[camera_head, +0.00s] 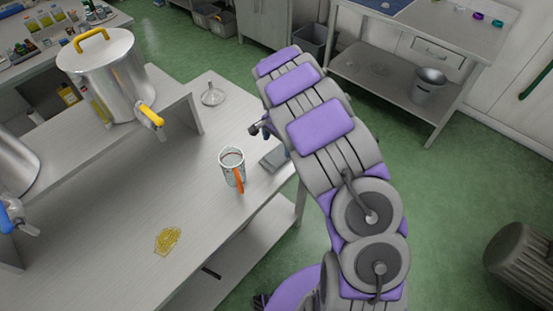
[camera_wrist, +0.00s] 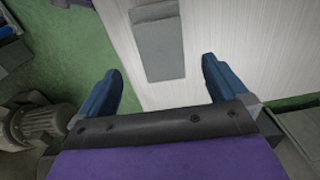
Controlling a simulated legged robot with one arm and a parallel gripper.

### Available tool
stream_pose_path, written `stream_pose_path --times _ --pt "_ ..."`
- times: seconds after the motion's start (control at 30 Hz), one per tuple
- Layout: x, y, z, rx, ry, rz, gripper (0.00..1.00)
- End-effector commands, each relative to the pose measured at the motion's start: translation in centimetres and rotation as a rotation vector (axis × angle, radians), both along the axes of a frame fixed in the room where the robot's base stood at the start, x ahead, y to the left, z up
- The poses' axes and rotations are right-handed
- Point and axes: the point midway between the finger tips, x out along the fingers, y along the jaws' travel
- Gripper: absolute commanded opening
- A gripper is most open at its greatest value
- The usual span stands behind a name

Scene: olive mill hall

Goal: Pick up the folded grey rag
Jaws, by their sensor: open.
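The folded grey rag (camera_head: 274,158) lies flat near the right edge of the pale table (camera_head: 190,210) in the head view, partly hidden by my arm. In the wrist view the rag (camera_wrist: 160,45) lies ahead of my gripper (camera_wrist: 160,85), between the lines of its two blue fingers, with its near end close to fingertip level. My gripper is open, with nothing between the fingers. In the head view the gripper is mostly hidden behind my arm; a dark finger part shows beside the rag. I cannot tell its height above the table.
A yellow patch (camera_head: 167,240) lies nearer on the table. A steel pot (camera_head: 106,75) with yellow handles stands on a raised shelf at left.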

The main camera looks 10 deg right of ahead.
Motion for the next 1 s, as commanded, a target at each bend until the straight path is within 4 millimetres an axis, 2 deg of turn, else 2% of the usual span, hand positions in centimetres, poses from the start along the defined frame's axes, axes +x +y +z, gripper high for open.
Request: stream_pose_path --times 0.03,0.1,0.33,0.63,0.9,1.0 --pt "-0.1 0.0 -1.1 0.0 0.002 0.0 1.0" --pt "-0.1 0.2 -2.0 -0.002 0.003 0.001 1.0" --pt "-0.1 0.5 -3.4 -0.005 0.004 0.001 1.0" --pt "0.0 0.5 -7.4 -0.003 0.001 0.0 1.0" --pt "0.0 0.5 -7.6 -0.002 0.001 0.0 0.99" --pt "0.0 0.6 -7.6 -0.003 0.001 0.001 0.89"
